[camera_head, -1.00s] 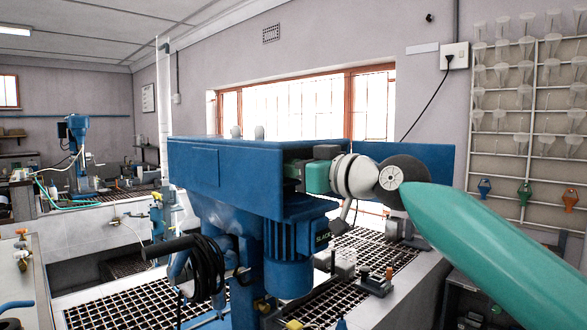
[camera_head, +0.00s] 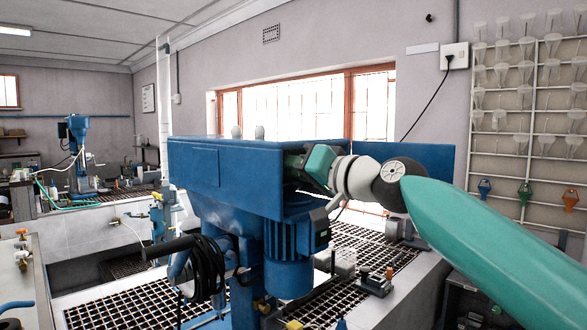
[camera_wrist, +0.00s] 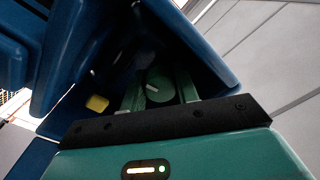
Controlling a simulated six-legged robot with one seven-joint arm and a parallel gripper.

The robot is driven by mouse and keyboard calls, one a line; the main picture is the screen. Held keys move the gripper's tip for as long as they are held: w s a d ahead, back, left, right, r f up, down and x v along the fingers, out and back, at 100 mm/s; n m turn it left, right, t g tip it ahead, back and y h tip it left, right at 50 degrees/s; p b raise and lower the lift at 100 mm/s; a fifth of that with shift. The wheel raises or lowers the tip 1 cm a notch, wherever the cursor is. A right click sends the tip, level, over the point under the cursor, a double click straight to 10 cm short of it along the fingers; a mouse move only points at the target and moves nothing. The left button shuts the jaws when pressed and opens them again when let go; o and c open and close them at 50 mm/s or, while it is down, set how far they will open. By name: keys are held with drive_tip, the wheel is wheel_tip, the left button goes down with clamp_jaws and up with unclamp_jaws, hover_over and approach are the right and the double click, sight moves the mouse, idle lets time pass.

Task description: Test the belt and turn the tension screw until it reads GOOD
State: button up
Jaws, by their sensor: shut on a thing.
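The blue machine (camera_head: 240,178) stands in the middle of the head view, with a blue ribbed motor (camera_head: 287,245) hanging below its housing. My gripper (camera_head: 292,163) reaches into the open right end of that housing and is tilted. In the wrist view, its two fingers (camera_wrist: 160,88) close on a round green knob with a white pointer line (camera_wrist: 157,86), which I take as the tension screw. The belt itself is not clearly visible in the dark interior. No tension reading is legible now.
A small yellow part (camera_wrist: 97,103) sits inside the housing, left of the fingers. A blue panel (camera_head: 425,165) stands behind my wrist. Black grating (camera_head: 385,248) with small fittings lies below. A coiled black cable (camera_head: 205,265) hangs at the machine's front.

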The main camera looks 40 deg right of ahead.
drive_tip(key=shift+f+m, duration=0.1)
drive_tip(key=shift+m, duration=0.3)
drive_tip(key=o, duration=1)
drive_tip(key=shift+w, duration=0.1)
drive_tip(key=shift+c, duration=0.2)
